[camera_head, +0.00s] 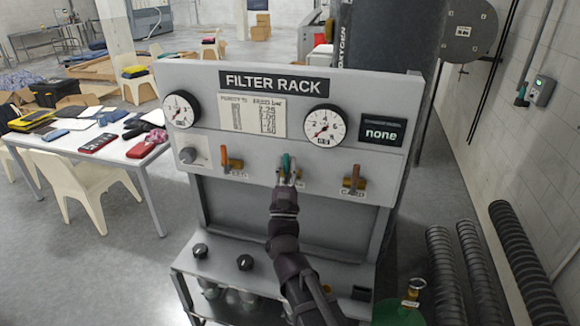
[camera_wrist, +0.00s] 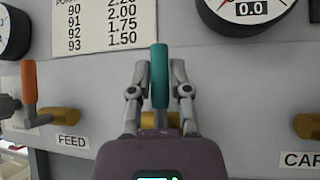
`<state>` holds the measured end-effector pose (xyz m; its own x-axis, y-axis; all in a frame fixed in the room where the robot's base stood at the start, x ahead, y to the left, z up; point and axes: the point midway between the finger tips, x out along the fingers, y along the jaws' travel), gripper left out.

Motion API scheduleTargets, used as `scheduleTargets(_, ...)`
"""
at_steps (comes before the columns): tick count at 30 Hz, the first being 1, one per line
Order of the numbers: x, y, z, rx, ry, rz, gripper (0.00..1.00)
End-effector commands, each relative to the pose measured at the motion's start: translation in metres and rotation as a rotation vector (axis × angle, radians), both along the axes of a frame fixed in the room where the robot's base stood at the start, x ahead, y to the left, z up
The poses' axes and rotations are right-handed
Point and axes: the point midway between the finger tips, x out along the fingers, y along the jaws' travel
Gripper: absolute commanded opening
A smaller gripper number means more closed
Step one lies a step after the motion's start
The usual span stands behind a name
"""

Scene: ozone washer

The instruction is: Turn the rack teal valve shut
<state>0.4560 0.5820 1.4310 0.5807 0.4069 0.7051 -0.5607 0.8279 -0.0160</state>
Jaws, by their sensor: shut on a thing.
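The teal valve handle (camera_head: 285,163) is the middle of three valves on the filter rack panel (camera_head: 250,141). It stands upright in the wrist view (camera_wrist: 159,72), above a brass body (camera_wrist: 150,120). My gripper (camera_head: 287,178) reaches up to it from below. In the wrist view its two fingers (camera_wrist: 160,80) stand on either side of the teal handle and are shut on it. The valve's own label is hidden behind my gripper.
An orange-handled valve (camera_head: 225,157) labelled FEED is to the left, and a brown-handled valve (camera_head: 354,177) to the right. Two gauges (camera_head: 181,108) (camera_head: 324,125) and a display reading "none" (camera_head: 381,133) sit above. A ledge with black knobs (camera_head: 245,262) juts out below.

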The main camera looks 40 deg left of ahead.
Motion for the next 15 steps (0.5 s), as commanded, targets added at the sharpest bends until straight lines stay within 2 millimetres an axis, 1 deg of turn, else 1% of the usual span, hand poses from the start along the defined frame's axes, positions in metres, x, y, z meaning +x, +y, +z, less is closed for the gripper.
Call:
scheduleTargets(7, -0.0015, 0.0006, -0.0005, 0.001, 0.000, 0.001, 0.00)
scheduleTargets(8, -0.0016, 0.0007, -0.0005, 0.001, 0.000, 0.001, 0.30)
scheduleTargets(9, -0.0018, 0.0009, -0.0005, 0.000, 0.000, 0.001, 0.42)
scheduleTargets(11, -0.0022, 0.0012, -0.0005, 0.001, 0.000, 0.002, 0.60)
scheduleTargets(15, -0.0026, 0.0017, -0.0003, 0.000, 0.000, 0.003, 0.60)
